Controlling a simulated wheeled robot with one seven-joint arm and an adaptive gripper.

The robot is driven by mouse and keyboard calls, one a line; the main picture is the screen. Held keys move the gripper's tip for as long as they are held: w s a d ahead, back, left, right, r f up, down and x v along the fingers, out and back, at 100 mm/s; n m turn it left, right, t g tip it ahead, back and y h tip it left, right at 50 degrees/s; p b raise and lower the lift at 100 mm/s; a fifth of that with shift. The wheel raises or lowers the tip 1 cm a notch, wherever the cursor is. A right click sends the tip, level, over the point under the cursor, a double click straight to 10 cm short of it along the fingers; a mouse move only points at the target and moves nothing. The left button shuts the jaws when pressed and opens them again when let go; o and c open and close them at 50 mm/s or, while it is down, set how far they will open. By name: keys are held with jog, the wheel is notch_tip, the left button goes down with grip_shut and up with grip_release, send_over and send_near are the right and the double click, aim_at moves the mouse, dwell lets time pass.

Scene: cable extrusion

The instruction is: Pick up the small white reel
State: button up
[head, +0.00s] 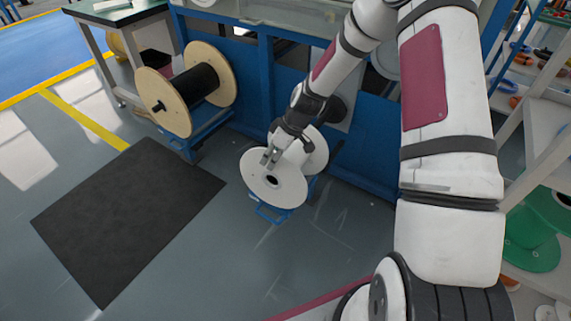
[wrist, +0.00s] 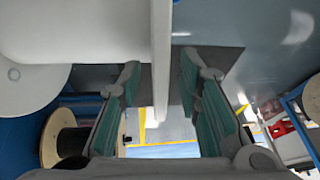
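The small white reel (head: 268,186) has two round white flanges and sits low on a small blue stand (head: 272,214) in front of the blue machine. My gripper (head: 269,157) reaches down to the upper part of its near flange. In the wrist view, my gripper (wrist: 163,105) is open, with a teal-padded finger on each side. The flange (wrist: 161,65) shows edge-on between the fingers, with a visible gap to each finger. The reel's core is mostly hidden by the near flange and my gripper.
A wooden reel with black cable (head: 198,84) stands on a blue stand to the left. A dark mat (head: 125,220) lies on the floor at left. The blue machine frame (head: 250,95) is close behind. Shelves with a green reel (head: 530,240) stand at right. Floor in front is clear.

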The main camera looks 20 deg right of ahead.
grip_shut()
jog(key=shift+r, duration=0.2)
